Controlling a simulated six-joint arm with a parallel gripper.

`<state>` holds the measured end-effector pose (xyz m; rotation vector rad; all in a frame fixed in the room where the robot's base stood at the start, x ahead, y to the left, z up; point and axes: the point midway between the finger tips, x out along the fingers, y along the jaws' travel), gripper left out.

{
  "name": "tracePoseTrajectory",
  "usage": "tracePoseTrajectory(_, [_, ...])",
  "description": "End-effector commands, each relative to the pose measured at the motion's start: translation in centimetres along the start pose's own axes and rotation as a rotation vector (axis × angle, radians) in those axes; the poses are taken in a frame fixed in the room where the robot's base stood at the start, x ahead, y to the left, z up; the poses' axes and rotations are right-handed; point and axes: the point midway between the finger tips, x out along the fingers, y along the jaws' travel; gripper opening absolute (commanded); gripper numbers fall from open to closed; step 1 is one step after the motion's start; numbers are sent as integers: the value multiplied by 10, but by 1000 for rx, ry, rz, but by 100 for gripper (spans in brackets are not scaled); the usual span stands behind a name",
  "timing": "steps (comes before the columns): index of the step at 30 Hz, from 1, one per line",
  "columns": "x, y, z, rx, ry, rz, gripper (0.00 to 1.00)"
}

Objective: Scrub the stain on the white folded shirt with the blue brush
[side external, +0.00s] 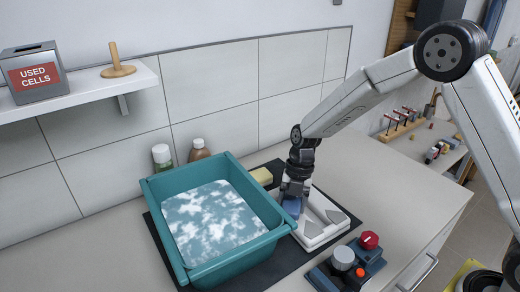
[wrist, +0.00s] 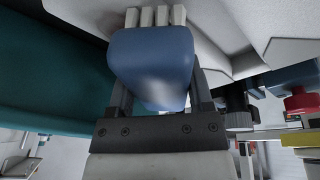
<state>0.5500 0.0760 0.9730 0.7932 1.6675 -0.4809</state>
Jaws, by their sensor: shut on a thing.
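My gripper (wrist: 160,100) is shut on the blue brush (wrist: 150,62), with a finger on each side of its body. The brush's pale bristles (wrist: 155,16) point at the white folded shirt (wrist: 240,30) and look to be at or very near its cloth; I cannot tell whether they touch. In the side external view the shirt (side external: 325,222) lies flat on the dark mat, right of the teal basin. The brush (side external: 292,205) is over the shirt's left part, close to the basin's rim. The stain is not clearly seen; the brush and gripper may hide it.
The teal basin (side external: 262,247) holds foamy water and stands just left of the brush. A yellow sponge (side external: 262,176) lies behind. A device with red and grey knobs (side external: 345,262) stands in front right. Two bottles (side external: 199,149) stand behind the basin.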

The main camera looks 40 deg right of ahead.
Motion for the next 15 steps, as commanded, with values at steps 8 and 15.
tracePoseTrajectory(8, [-2, 16, 18, 0, -1, 1, 19])
tracePoseTrajectory(15, [-4, 31, 34, 1, 0, 1, 19])
